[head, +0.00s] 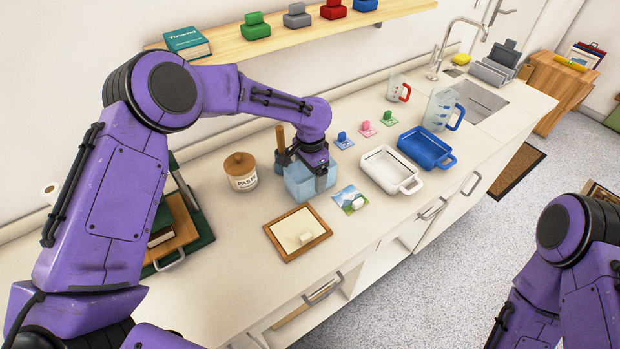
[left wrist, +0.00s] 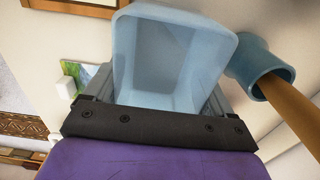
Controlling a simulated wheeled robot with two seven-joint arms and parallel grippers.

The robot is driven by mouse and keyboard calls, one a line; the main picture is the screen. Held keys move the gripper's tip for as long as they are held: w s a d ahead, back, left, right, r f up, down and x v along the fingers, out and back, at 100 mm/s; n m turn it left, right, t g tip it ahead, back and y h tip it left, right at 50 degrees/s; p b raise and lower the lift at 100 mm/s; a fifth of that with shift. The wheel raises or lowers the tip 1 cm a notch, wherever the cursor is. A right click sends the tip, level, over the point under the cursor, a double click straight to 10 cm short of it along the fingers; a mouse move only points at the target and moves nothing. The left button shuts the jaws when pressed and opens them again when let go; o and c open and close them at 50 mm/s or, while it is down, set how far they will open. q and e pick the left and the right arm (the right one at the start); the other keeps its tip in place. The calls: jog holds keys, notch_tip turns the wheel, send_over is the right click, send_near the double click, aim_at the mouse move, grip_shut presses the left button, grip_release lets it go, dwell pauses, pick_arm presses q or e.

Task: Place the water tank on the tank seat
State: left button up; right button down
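The water tank (head: 299,187) is a translucent light-blue, open-topped box at the middle of the counter in the head view. In the left wrist view the tank (left wrist: 170,60) fills the space between my fingers. My left gripper (head: 313,163) comes down from above with one finger on each side of the tank. The fingers (left wrist: 160,100) appear closed against its walls. I cannot tell whether its base touches the counter. I cannot single out the tank seat with certainty. My right gripper is out of view; only its arm shows at lower right.
A blue-grey cup with a wooden handle (left wrist: 262,70) stands right beside the tank. A paste jar (head: 241,172), wooden-framed print (head: 282,246), landscape picture (head: 343,196), white tray (head: 376,173) and blue tray (head: 422,148) are around it. A measuring jug (head: 438,110) stands near the sink.

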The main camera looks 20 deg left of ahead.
pick_arm(q)
jog(key=shift+c, duration=0.6)
jog(key=shift+r, duration=0.3)
notch_tip(320, 180, up, 3)
jog(key=shift+w+f+b, duration=0.1)
jog(key=shift+f+b, duration=0.05)
jog(key=shift+b, duration=0.25)
jog(key=s+d+r+b, duration=0.3)
jog(key=s+r, duration=0.7)
jog(key=s, duration=0.4)
jog(key=w+a+f+n, duration=0.1)
jog(key=a+f+n, duration=0.1)
jog(key=f, duration=0.1)
jog(key=w+a+f+n, duration=0.1)
jog(key=a+f+n, duration=0.1)
jog(key=f+n, duration=0.1)
jog(key=w+a+f+n, duration=0.1)
jog(key=a+f+n, duration=0.1)
jog(key=f, duration=0.2)
jog(key=shift+w+n+b, duration=0.25)
jog(key=shift+n+b, duration=0.05)
jog(key=shift+b, duration=0.05)
jog(key=shift+r, duration=0.1)
jog(key=shift+s, duration=0.25)
